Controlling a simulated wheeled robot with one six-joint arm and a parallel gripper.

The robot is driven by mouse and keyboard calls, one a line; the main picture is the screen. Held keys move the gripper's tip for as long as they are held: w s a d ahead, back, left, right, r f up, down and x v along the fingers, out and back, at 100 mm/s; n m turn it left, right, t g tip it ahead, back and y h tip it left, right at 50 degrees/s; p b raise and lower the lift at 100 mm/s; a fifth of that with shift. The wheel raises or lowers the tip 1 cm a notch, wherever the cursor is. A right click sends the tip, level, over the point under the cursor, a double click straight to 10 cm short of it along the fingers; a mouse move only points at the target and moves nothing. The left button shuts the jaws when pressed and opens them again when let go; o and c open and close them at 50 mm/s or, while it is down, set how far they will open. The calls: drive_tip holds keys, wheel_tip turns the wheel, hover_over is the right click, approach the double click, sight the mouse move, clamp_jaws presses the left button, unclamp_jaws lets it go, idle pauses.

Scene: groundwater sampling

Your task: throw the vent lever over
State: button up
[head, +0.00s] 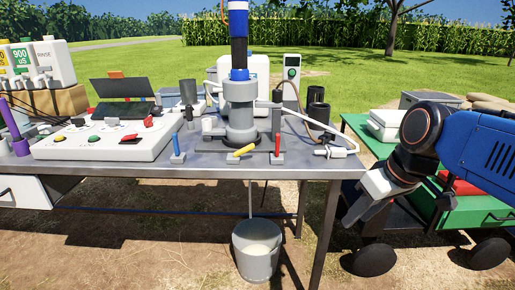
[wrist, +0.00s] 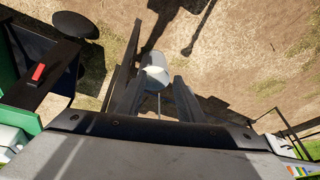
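Three small levers stand along the table's front edge in the head view: a blue lever (head: 176,145) upright at left, a yellow lever (head: 243,151) lying over at a slant in the middle, and a red lever (head: 277,145) upright at right. I cannot read which one is the vent lever. My gripper (head: 362,212) hangs off the table's right end, below the tabletop and apart from the levers. In the wrist view my gripper (wrist: 155,95) has its two fingers spread with nothing between them. No lever shows in the wrist view.
A grey bucket (head: 257,262) stands on the ground below the table (head: 215,168); it also shows in the wrist view (wrist: 154,80). A grey pump-like column (head: 240,108) rises behind the levers. A white-tipped hose fitting (head: 335,151) sits near the right corner. A green cart (head: 470,210) stands at right.

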drive_tip(key=w+a+r+n+g+y, duration=0.1)
drive_tip(key=w+a+r+n+y, duration=0.15)
drive_tip(key=w+r, duration=0.3)
drive_tip(key=w+a+r+n+g+y, duration=0.1)
drive_tip(key=w+a+r+n, duration=0.35)
drive_tip(key=w, duration=0.25)
drive_tip(key=n+g+y, duration=0.1)
drive_tip(key=n+y, duration=0.2)
drive_tip(key=n, duration=0.3)
approach(251, 144)
drive_tip(key=x, duration=1)
drive_tip(key=shift+s+f, duration=0.15)
drive_tip(key=shift+f, duration=0.1)
clamp_jaws()
